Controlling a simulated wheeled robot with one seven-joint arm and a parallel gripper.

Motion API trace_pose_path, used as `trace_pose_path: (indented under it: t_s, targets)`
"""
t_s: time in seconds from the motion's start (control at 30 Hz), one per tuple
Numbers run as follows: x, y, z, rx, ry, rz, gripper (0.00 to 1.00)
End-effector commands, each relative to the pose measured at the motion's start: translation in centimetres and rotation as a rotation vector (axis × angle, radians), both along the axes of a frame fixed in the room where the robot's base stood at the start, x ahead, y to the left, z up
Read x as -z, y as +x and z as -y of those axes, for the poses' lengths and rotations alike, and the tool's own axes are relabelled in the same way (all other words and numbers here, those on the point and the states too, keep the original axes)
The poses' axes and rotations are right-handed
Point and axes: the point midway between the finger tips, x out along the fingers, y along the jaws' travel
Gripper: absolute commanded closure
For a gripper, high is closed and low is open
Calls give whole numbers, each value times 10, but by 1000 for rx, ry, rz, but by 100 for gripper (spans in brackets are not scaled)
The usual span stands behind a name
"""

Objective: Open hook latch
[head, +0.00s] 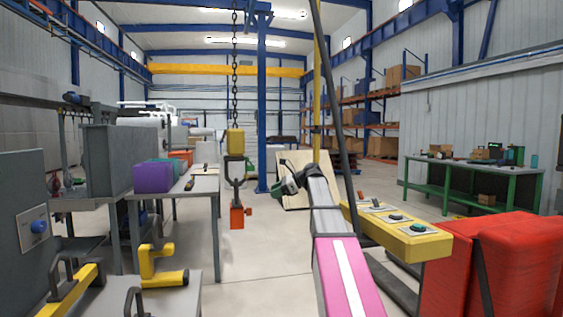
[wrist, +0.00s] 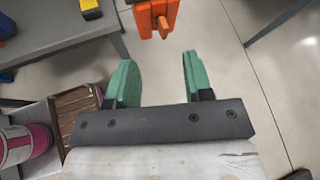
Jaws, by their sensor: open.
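A hook (head: 236,172) hangs on a chain below a yellow block (head: 235,141), left of centre in the head view. An orange block (head: 237,217) with a small side knob hangs from it. In the wrist view the orange block (wrist: 158,18) shows at the top edge, beyond the fingertips, with its knob facing me. The hook is out of the wrist view, and its latch is too small to make out in the head view. My gripper (wrist: 158,70) is open and empty, its green fingers apart. In the head view my gripper (head: 289,184) is right of the hook, apart from it.
A grey table (head: 208,184) with a purple box (head: 153,177) stands left of the hook. A yellow control box (head: 400,235) with buttons and a red covered object (head: 510,265) are at right. A green workbench (head: 470,175) stands farther back. Floor below the hook is clear.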

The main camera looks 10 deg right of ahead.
Motion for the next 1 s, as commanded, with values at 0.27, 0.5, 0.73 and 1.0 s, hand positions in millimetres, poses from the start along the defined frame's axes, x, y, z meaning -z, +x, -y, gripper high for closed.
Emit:
trace_pose_path:
  t_s: [0.27,0.5,0.73,1.0]
  targets:
    - [-109,12,22,38,191,-114,53]
    - [-130,11,23,40,232,-144,53]
    - [-125,16,7,39,232,-144,53]
    - [-116,24,-18,39,230,-143,53]
